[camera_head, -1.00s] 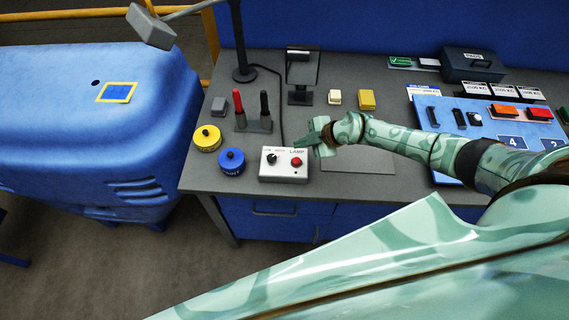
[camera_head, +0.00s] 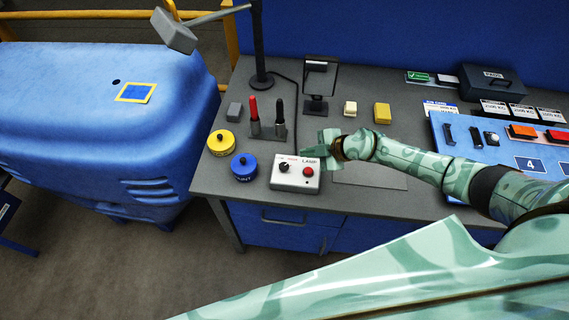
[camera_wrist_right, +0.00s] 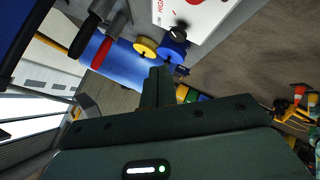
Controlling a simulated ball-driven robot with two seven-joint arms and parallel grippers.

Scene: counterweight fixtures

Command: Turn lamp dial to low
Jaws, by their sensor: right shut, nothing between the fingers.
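The lamp box (camera_head: 282,184) is a small white control box near the front edge of the grey bench in the head view. It carries a black dial (camera_head: 284,167) on the left and a red button (camera_head: 308,171) on the right. I cannot make out the dial's exact setting. My right gripper (camera_head: 324,149) is shut and empty, just behind and right of the box, apparently above the bench. In the right wrist view the box (camera_wrist_right: 202,18) shows at the top with a "HIGH" label, beyond the shut fingers (camera_wrist_right: 160,78). My left gripper is out of view.
A blue tin (camera_head: 243,172) and a yellow tin (camera_head: 220,147) stand left of the box. A holder with a red and a black handle (camera_head: 267,130) and the lamp post (camera_head: 259,45) stand behind. A blue panel (camera_head: 476,150) lies right, past my right arm.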

